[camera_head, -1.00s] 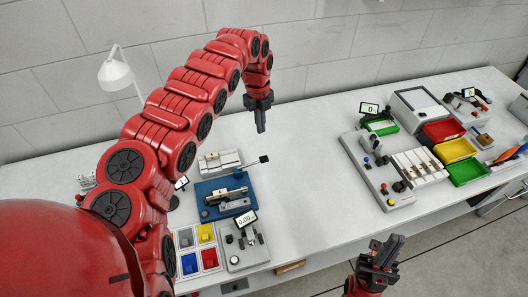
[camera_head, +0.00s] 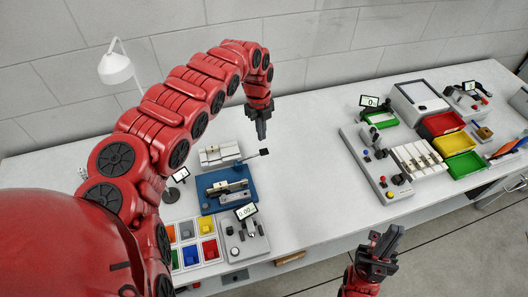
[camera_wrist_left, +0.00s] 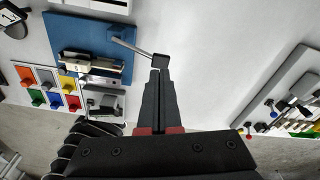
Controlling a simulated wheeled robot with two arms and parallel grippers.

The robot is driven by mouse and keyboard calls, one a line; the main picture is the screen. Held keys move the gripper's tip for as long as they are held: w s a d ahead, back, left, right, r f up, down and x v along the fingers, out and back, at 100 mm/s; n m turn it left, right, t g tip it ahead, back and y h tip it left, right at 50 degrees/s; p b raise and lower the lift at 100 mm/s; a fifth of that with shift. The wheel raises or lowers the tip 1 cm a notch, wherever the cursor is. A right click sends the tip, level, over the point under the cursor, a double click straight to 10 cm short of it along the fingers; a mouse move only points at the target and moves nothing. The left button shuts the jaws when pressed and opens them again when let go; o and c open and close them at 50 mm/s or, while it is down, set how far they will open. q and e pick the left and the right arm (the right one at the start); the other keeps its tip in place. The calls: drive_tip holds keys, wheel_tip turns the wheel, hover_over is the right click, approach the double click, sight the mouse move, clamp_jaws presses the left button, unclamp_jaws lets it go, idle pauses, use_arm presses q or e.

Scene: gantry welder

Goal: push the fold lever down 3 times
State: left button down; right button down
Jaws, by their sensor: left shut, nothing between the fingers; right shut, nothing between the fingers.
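The fold lever (camera_head: 250,155) is a thin grey rod with a black square end. It rises from the blue fixture (camera_head: 209,206) on the table and points right. In the left wrist view the lever's black end (camera_wrist_left: 160,61) is just ahead of the fingertips. My left gripper (camera_head: 261,136) is shut and empty, pointing down just above the black end; I cannot tell whether they touch. The left wrist view also shows the gripper's fingers (camera_wrist_left: 158,75) together. My right gripper (camera_head: 392,230) is shut and empty, in front of the table's front edge.
A grey device with a display (camera_head: 246,211) and coloured bins (camera_head: 188,254) stand in front of the blue fixture. A white block (camera_head: 220,154) is behind it. A grey panel (camera_head: 377,175) with knobs stands to the right. The table between is clear.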

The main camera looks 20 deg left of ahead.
sight(263, 150)
use_arm(q)
drive_tip(key=shift+s+d+f+b, duration=0.1)
drive_tip(key=shift+f+b, duration=0.45)
drive_tip(key=shift+f, duration=0.65)
drive_tip(key=shift+s+d+f+b, duration=0.1)
drive_tip(key=shift+f+b, duration=0.4)
drive_tip(key=shift+f, duration=0.65)
wheel_tip(263, 150, down, 4)
drive_tip(key=shift+b, duration=1.25)
drive_tip(key=shift+r, duration=0.2)
drive_tip(key=w+a+b, duration=0.1)
drive_tip(key=b, duration=0.1)
drive_tip(key=w+a+r+b, duration=0.1)
drive_tip(key=b, duration=0.1)
drive_tip(key=shift+a+r, duration=0.1)
drive_tip(key=shift+a, duration=0.1)
drive_tip(key=shift+r, duration=0.1)
